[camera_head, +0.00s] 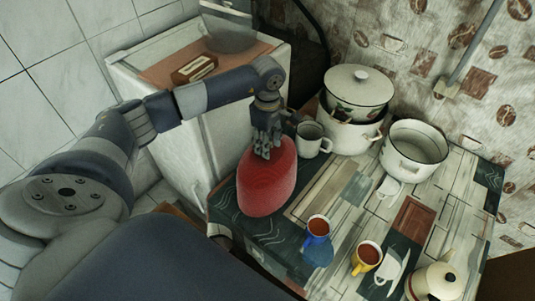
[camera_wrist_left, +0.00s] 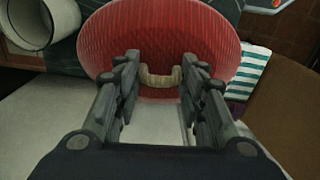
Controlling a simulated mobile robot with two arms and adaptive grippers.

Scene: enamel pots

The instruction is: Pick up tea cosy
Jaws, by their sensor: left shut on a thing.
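The tea cosy (camera_head: 266,188) is a red, ribbed dome at the left end of the patterned table (camera_head: 345,195). A small beige loop (camera_wrist_left: 161,77) on its top shows in the left wrist view. My left gripper (camera_head: 265,153) reaches down onto the top of the cosy. In the left wrist view its two fingers (camera_wrist_left: 159,66) stand on either side of the loop, and it is shut on the tea cosy. I cannot tell whether the cosy's lower rim touches the table. My right gripper is not in view.
A white mug (camera_head: 309,141) stands close behind the cosy. A lidded pot (camera_head: 352,118) and an open pot (camera_head: 412,152) stand at the back. A blue mug (camera_head: 318,229), a yellow mug (camera_head: 366,257) and a cream kettle (camera_head: 437,282) stand in front. A white cabinet (camera_head: 183,130) is at the left.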

